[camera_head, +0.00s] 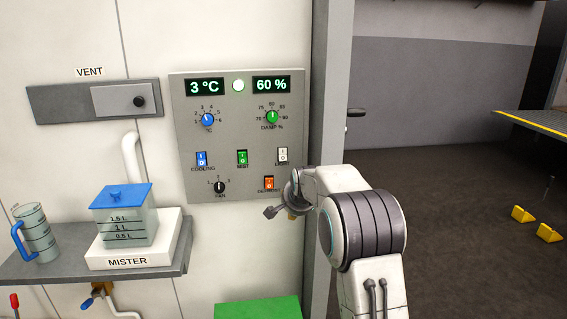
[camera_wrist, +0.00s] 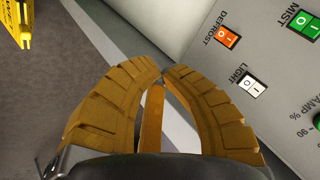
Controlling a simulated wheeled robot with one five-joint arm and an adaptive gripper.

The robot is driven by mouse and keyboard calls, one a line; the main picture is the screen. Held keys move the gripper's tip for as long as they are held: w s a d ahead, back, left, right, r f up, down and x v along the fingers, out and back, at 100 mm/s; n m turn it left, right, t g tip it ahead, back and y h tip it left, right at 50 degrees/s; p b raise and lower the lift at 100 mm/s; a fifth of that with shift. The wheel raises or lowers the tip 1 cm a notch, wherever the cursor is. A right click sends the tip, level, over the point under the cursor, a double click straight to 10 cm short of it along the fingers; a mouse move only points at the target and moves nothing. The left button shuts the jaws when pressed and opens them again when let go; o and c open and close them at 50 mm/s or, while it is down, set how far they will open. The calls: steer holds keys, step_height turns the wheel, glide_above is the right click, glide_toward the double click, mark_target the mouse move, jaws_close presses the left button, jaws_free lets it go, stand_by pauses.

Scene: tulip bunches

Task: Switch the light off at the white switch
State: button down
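The white switch (camera_head: 283,155) labelled LIGHT is on the right side of the grey control panel (camera_head: 240,90), above the orange DEFROST switch (camera_head: 269,183). The white switch also shows in the wrist view (camera_wrist: 252,86), to the right of my gripper (camera_wrist: 162,72). The fingers are apart from the white switch. In the head view my wrist is at the panel's lower right and mostly hides the fingers. Which way the white rocker is pressed I cannot tell.
A green MIST switch (camera_head: 242,158) and a blue COOLING switch (camera_head: 201,159) are left of the white one. A green dial (camera_head: 272,117) is above. A grey post (camera_head: 328,100) stands right of the panel. A shelf (camera_head: 30,266) with jugs is at left.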

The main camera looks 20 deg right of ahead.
steer(key=w+d+r+m+t+h, duration=0.1)
steer(key=w+r+m+t, duration=0.3)
steer(key=w+r+m, duration=0.4)
steer(key=shift+w+d+r+t, duration=0.4)
steer(key=shift+d+r, duration=0.3)
steer(key=shift+r, duration=0.3)
steer(key=shift+f, duration=0.1)
